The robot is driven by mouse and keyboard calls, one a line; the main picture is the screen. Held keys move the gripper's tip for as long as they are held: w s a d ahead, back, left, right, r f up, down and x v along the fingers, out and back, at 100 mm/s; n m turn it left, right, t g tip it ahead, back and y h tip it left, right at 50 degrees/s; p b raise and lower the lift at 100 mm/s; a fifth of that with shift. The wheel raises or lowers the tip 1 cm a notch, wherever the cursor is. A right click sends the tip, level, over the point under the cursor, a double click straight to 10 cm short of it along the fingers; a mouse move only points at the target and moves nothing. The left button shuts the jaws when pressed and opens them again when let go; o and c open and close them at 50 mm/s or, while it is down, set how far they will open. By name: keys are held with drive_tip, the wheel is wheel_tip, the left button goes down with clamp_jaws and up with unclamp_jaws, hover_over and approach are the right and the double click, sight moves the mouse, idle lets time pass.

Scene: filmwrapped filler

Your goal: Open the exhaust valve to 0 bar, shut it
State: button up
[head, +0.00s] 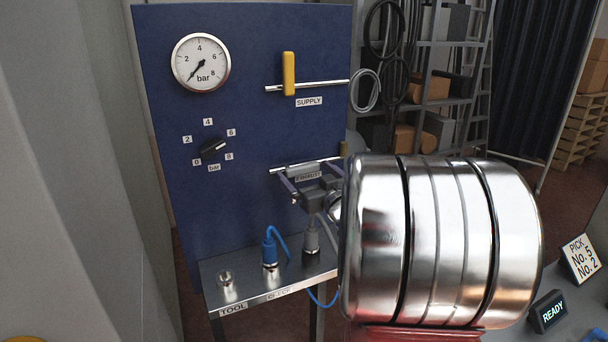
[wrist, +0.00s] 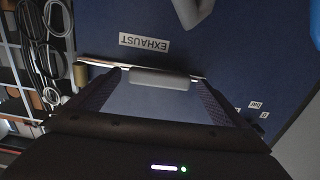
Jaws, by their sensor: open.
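The exhaust valve sits on the blue panel (head: 260,120) under its EXHAUST label, which shows upside down in the wrist view (wrist: 145,44). A grey bar-like part (wrist: 160,78) of it lies along the thin pipe. A small yellowish piece (wrist: 80,74) shows near one pipe end and also in the head view (head: 343,149). My gripper (head: 309,178) is open at the exhaust pipe, its fingertips at either end of the grey part; I cannot tell if they touch it. The pressure gauge (head: 201,62) has its needle pointing lower left, near the scale's low end.
The supply valve's yellow lever (head: 289,74) stands upright across its pipe. A pressure knob (head: 214,148) is below the gauge. A steel shelf (head: 250,283) with blue and grey hose fittings lies below my gripper. A READY display (head: 549,311) and a pick sign (head: 581,259) stand right.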

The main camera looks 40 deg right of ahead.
drive_tip(key=shift+w, duration=0.1)
drive_tip(key=shift+c, duration=0.5)
drive_tip(key=c, duration=1.4)
drive_tip(key=shift+a, duration=0.15)
